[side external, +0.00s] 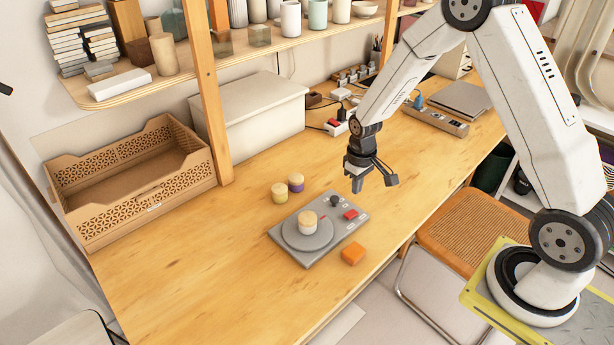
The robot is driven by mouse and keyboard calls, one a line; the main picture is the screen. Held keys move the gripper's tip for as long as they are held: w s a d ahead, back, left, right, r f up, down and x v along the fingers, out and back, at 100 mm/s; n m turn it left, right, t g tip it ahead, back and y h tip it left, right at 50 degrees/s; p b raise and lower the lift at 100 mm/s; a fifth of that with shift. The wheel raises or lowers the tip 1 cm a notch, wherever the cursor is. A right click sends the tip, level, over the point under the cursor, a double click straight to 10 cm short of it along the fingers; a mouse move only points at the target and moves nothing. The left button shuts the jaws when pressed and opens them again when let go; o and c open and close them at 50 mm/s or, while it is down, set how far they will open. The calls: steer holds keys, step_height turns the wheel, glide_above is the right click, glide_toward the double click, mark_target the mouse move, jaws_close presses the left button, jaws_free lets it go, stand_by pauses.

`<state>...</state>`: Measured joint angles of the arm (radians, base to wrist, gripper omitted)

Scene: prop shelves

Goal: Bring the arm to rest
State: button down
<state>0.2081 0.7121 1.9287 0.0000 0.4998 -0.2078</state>
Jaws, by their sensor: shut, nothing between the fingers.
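My arm is bent over the table from the right. My gripper (373,181) hangs above the wooden table (180,270), pointing down, and is shut with nothing held. It is apart from the grey device (338,238) below and to its left. That device has a round plate, a black knob and a red button (351,214).
A cardboard crate (205,172), a white box (270,130) and a shelf post (208,100) are at the back. The front left table is clear.

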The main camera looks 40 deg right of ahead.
steer(key=s+a+r+t, duration=0.2)
steer(key=s+a+r, duration=0.6)
steer(key=s+r, duration=0.3)
steer(key=shift+s+a+r+t, duration=0.3)
steer(key=shift+s+a, duration=0.05)
steer(key=shift+s, duration=0.6)
stand_by(0.4)
